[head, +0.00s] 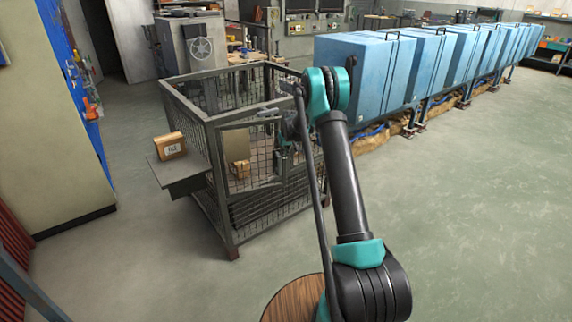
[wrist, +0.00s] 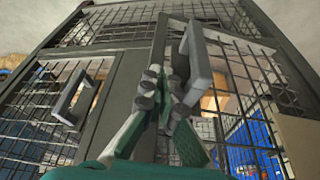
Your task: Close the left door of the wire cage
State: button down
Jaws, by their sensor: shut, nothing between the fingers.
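The wire cage (head: 203,118) stands left of centre in the head view, a grey metal frame with mesh walls. A mesh door panel with a grey frame (head: 252,188) shows at its front, apparently ajar, partly behind my arm. In the wrist view, mesh doors fill the picture, with a dark handle (wrist: 78,94) on the left panel and a larger grey handle (wrist: 197,55) right of centre. My gripper (wrist: 164,82) is shut and empty, its fingertips before the upright frame between the handles. I cannot tell whether they touch it.
A small labelled box (head: 170,147) sits on a grey shelf (head: 183,183) projecting from the cage's left side. Another box (head: 240,169) shows through the mesh. Blue cabinets (head: 365,70) run along the right. Open green floor (head: 470,210) lies in front and to the right.

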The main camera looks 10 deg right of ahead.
jog(key=w, duration=0.2)
jog(key=w+a+n, duration=0.1)
jog(key=w, duration=0.1)
jog(key=w+n, duration=0.1)
jog(key=w, duration=0.1)
jog(key=shift+w+a+y, duration=0.1)
jog(key=shift+a+y, duration=0.25)
jog(key=shift+y, duration=0.05)
